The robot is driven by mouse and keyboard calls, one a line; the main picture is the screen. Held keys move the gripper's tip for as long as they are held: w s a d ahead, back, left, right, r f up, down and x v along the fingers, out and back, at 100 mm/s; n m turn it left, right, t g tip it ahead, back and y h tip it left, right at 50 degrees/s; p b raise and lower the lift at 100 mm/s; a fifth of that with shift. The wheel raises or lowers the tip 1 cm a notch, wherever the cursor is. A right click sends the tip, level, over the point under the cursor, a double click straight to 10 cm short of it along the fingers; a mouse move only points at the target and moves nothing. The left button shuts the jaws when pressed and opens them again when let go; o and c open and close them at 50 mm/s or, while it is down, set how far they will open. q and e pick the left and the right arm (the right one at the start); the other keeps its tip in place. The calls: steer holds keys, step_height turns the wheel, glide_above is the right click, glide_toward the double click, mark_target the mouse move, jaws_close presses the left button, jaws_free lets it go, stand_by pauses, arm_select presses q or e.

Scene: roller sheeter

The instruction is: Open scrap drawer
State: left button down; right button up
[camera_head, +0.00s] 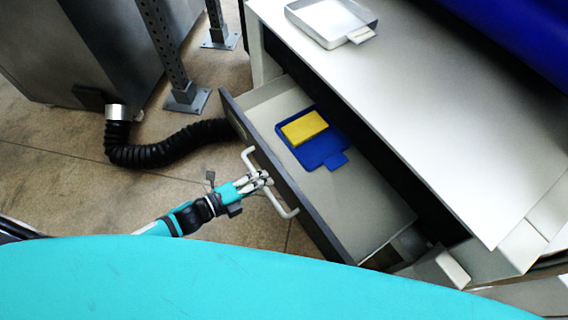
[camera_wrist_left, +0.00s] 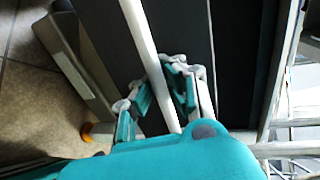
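The scrap drawer (camera_head: 378,217) stands pulled out from the cabinet, with its inside in plain view. Its dark front (camera_head: 316,222) carries a long white bar handle (camera_head: 287,212). My left gripper (camera_head: 262,180) is at the middle of this handle in the head view. In the left wrist view the white handle bar (camera_wrist_left: 141,40) runs between the fingers of the gripper (camera_wrist_left: 160,95). The fingers stand on both sides of the bar; whether they press on it is hard to see. My right gripper is not in view.
A blue tray (camera_head: 325,152) with a yellow block (camera_head: 304,128) lies in the drawer. A metal tray (camera_head: 330,20) rests on the white worktop (camera_head: 420,90) above. A black hose (camera_head: 165,150) and grey posts (camera_head: 165,45) stand left on the tiled floor.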

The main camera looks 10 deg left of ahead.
arm_select(q)
steer(key=v, duration=0.2)
steer(key=f+v, duration=0.1)
steer(key=v, duration=0.2)
steer(key=shift+s+a, duration=0.2)
steer(key=shift+a, duration=0.15)
steer(key=c, duration=2)
jaws_free()
steer(key=o, duration=0.7)
steer(key=shift+c, duration=0.2)
steer(key=shift+s, duration=0.1)
steer(key=v, duration=1.2)
